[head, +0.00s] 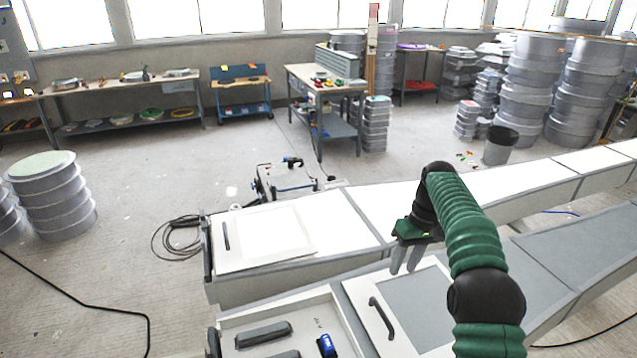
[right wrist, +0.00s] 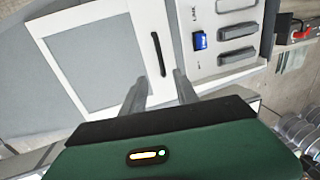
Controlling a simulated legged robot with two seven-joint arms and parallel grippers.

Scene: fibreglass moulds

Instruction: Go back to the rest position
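My right arm reaches in from the lower right of the head view. Its right gripper (head: 403,268) hangs over the near white bench, above a panel with a dark handle (head: 381,317). In the right wrist view the two grey fingers (right wrist: 160,88) are apart with nothing between them, and the dark handle (right wrist: 158,54) lies beyond the gap. My left arm and gripper are not in the head view.
A tray (head: 334,312) holds grey blocks (head: 263,335) and a blue object (head: 326,345). A second white bench (head: 345,215) runs behind. A low wheeled device (head: 285,180) stands on the floor beyond it. Cables lie at the left, where the floor is mostly open.

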